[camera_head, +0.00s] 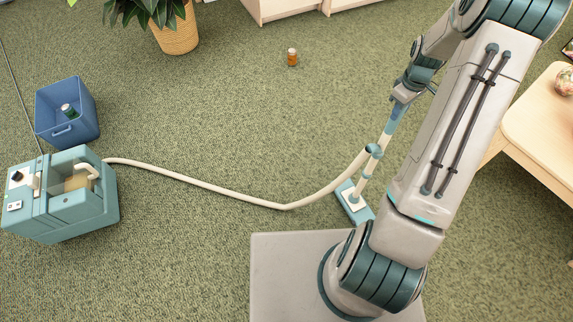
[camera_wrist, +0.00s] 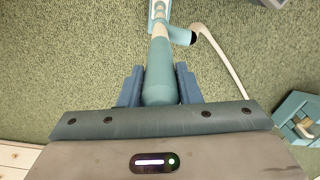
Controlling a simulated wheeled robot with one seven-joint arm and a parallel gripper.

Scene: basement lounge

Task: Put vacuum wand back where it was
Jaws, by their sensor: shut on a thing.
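The vacuum wand (camera_head: 366,172) is cream and teal and stands tilted to the right of the picture's middle, its flat teal floor head (camera_head: 355,203) at the carpet near my base. My gripper (camera_head: 400,97) is shut on the wand's upper end. In the wrist view, the fingers of my gripper (camera_wrist: 160,86) sit on both sides of the thick teal handle (camera_wrist: 159,70). A cream hose (camera_head: 230,194) runs from the wand across the carpet to the teal vacuum body (camera_head: 68,211) at the left. The vacuum body also shows in the wrist view (camera_wrist: 290,112).
A blue bin (camera_head: 84,125) with a small dark item inside stands behind the vacuum body. A small orange bottle (camera_head: 292,58) stands on the carpet. A potted plant (camera_head: 177,35) is at the back. A wooden table (camera_head: 535,125) stands at the right. The middle carpet is clear beyond the hose.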

